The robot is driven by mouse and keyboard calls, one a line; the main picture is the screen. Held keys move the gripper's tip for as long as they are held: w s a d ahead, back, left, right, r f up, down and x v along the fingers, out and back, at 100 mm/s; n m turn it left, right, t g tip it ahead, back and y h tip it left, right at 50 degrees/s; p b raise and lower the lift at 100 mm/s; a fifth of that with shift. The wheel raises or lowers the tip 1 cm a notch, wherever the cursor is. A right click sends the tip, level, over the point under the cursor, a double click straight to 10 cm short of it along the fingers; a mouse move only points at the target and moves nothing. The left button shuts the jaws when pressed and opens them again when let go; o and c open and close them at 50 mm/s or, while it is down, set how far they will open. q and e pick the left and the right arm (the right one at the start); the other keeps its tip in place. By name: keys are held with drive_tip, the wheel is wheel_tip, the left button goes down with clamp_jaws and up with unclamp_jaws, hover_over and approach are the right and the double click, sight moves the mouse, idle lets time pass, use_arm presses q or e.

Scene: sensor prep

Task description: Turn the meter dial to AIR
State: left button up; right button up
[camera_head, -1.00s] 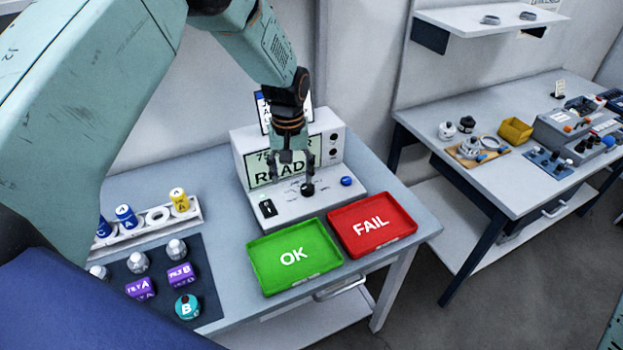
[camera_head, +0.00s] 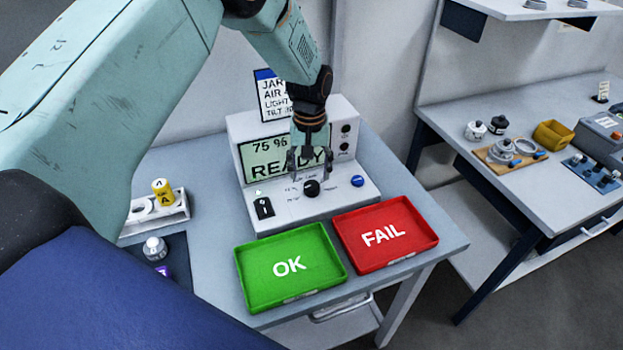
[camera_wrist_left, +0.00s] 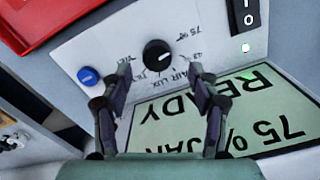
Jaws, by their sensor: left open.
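The meter (camera_head: 347,176) is a white box on the table with a green screen (camera_head: 263,163) reading "75 %" and "READY". Its black dial (camera_head: 312,187) is on the sloped front panel. In the left wrist view the dial (camera_wrist_left: 157,54) shows a white pointer mark, with labels including "75 %", "AIR" and "LUX" around it; which label it points at I cannot tell. My left gripper (camera_head: 310,172) is open just above the dial, fingers pointing down. In the left wrist view its fingers (camera_wrist_left: 160,88) are spread and the dial lies beyond their tips, apparently untouched. My right gripper is not in view.
A black switch (camera_head: 264,208) and a blue button (camera_head: 357,181) flank the dial. A green OK tray (camera_head: 247,284) and a red FAIL tray (camera_head: 431,238) lie in front of the meter. A white rack (camera_head: 172,216) with a yellow jar (camera_head: 162,191) stands left. A second table is at right.

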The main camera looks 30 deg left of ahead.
sight(312, 185)
use_arm(q)
drive_tip(key=f, duration=0.3)
drive_tip(key=shift+w+d+f, duration=0.2)
drive_tip(key=shift+d+f, duration=0.05)
drive_tip(key=shift+f, duration=0.4)
drive_tip(key=shift+s+a+r, duration=0.1)
drive_tip(key=shift+s+a, duration=0.05)
drive_tip(key=shift+s, duration=0.05)
drive_tip(key=shift+c, duration=0.4)
drive_tip(key=shift+w, duration=0.25)
drive_tip(key=c, duration=0.4)
drive_tip(key=shift+s, duration=0.1)
drive_tip(key=c, duration=0.5)
drive_tip(key=shift+c, duration=1)
